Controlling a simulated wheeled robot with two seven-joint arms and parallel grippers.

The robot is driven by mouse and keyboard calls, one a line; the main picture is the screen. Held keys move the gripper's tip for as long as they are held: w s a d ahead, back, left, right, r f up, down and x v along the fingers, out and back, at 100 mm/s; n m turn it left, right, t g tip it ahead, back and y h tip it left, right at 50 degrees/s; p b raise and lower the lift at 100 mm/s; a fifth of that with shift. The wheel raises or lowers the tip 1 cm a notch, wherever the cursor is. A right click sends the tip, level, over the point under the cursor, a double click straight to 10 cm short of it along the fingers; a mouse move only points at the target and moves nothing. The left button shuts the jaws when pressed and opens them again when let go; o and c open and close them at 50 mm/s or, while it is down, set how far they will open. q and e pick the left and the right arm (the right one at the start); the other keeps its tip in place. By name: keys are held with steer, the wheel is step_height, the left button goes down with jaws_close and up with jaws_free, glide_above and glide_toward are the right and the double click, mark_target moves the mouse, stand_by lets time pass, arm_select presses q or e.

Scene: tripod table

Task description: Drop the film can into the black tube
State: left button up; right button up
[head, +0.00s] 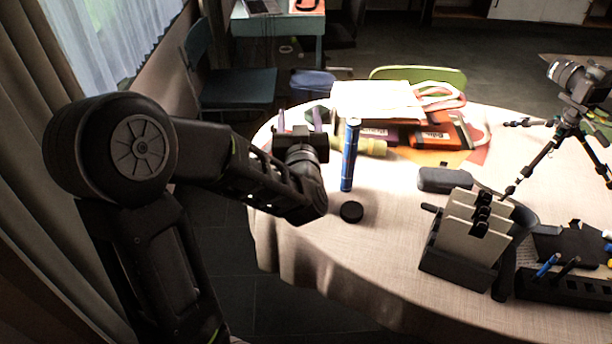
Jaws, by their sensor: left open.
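A small black round piece (351,211) lies on the cloth near the table's front left edge; I cannot tell whether it is the film can or the tube's mouth. A slim blue cylinder (349,157) stands upright just behind it. A yellow-green cylinder (372,147) lies behind the blue one and is partly hidden by it. I cannot make out a clear black tube. My left gripper (299,120) is open over the table's left edge, left of the blue cylinder, its fingers pointing away. It appears to hold nothing. My right gripper is not in view.
A black holder with upright cards (468,238) and a dark case (444,180) stand right of centre. A camera tripod (568,125) stands at the right. Books and a bag (435,130) lie at the back. Bare cloth (385,225) shows in front.

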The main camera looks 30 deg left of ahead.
arm_select(q)
steer(key=shift+s+d, duration=0.35)
steer(key=shift+s, duration=0.05)
stand_by(0.6)
